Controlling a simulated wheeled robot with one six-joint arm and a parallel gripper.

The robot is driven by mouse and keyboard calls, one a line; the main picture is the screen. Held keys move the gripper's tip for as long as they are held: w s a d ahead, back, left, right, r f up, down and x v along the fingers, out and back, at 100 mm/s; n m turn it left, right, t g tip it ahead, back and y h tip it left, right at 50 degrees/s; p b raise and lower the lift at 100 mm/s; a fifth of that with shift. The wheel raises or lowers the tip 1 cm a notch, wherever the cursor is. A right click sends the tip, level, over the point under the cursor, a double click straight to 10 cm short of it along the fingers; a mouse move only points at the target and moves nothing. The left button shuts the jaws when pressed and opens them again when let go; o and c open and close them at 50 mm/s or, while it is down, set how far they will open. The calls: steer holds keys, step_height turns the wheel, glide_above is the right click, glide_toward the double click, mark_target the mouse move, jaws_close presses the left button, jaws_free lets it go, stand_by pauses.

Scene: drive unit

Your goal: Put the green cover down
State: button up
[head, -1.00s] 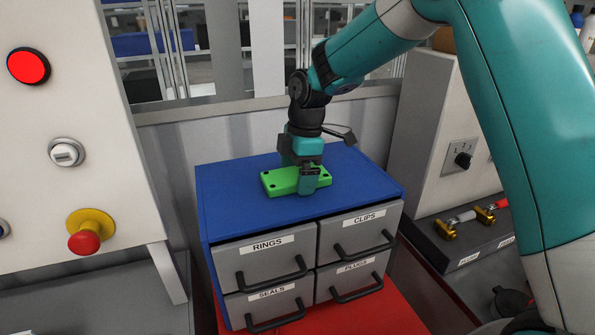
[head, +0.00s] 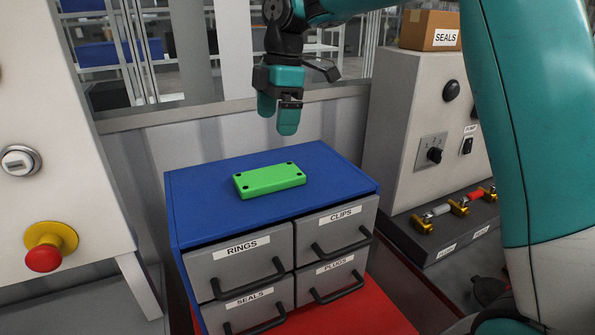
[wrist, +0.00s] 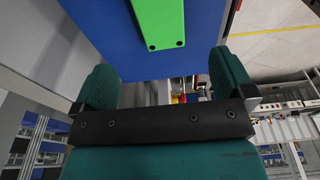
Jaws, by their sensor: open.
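The green cover (head: 268,180) is a flat block with dark holes near its corners. It lies flat on the blue top of the drawer cabinet (head: 205,195). My gripper (head: 277,118) hangs above and behind the cover, apart from it, open and empty. In the wrist view, the two teal fingers (wrist: 165,82) are spread wide with nothing between them. The end of the green cover (wrist: 150,25) shows beyond them on the blue surface (wrist: 115,45).
The cabinet has grey drawers labelled RINGS, CLIPS, SEALS and PLUGS, with black handles. A panel with a red button (head: 44,258) stands at left. A grey control box (head: 425,125) with a SEALS carton (head: 430,30) stands at right. The blue top around the cover is clear.

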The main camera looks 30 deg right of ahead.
steer(key=s+a+f+m+y, duration=0.1)
steer(key=s+a+f+m, duration=0.1)
steer(key=s, duration=0.8)
steer(key=s+a+f+m, duration=0.2)
steer(key=s+m, duration=0.3)
steer(key=s, duration=0.4)
steer(key=s+a+f+m+y, duration=0.1)
steer(key=s+m, duration=0.3)
steer(key=s, duration=0.6)
steer(key=shift+s+a+f+y, duration=0.35)
steer(key=shift+a+f, duration=0.2)
steer(key=shift+a, duration=0.35)
step_height(320, 180, down, 9)
steer(key=b, duration=0.8)
steer(key=shift+r, duration=0.2)
